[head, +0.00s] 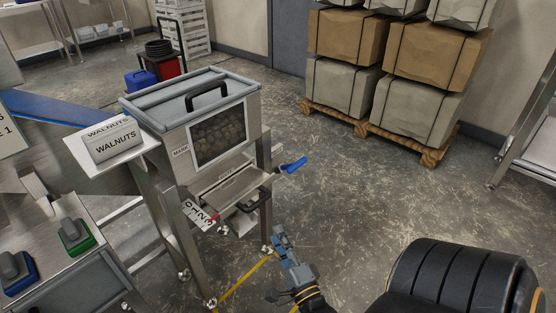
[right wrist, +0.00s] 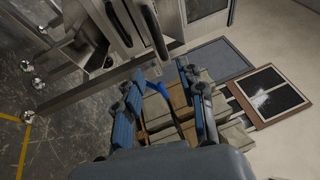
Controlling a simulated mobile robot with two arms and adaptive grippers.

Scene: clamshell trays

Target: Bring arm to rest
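My right arm comes in at the bottom of the head view, and its right gripper (head: 281,236) hangs over bare floor, in front of and to the right of the walnut hopper (head: 222,90). In the right wrist view the right gripper (right wrist: 160,80) has its two blue-padded fingers wide apart. A blue handle (right wrist: 157,89) shows between them, beyond the fingers and not clasped. In the head view this blue handle (head: 293,165) sticks out from the right side of the hopper, apart from the gripper. My left gripper is in neither view.
A white shelf with a WALNUTS sign (head: 112,139) adjoins the hopper. A steel counter (head: 88,255) with green and blue scoop-like items stands at left. Strapped bales on a pallet (head: 365,128) stand at the back. A steel table (head: 530,160) is at right. The middle floor is clear.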

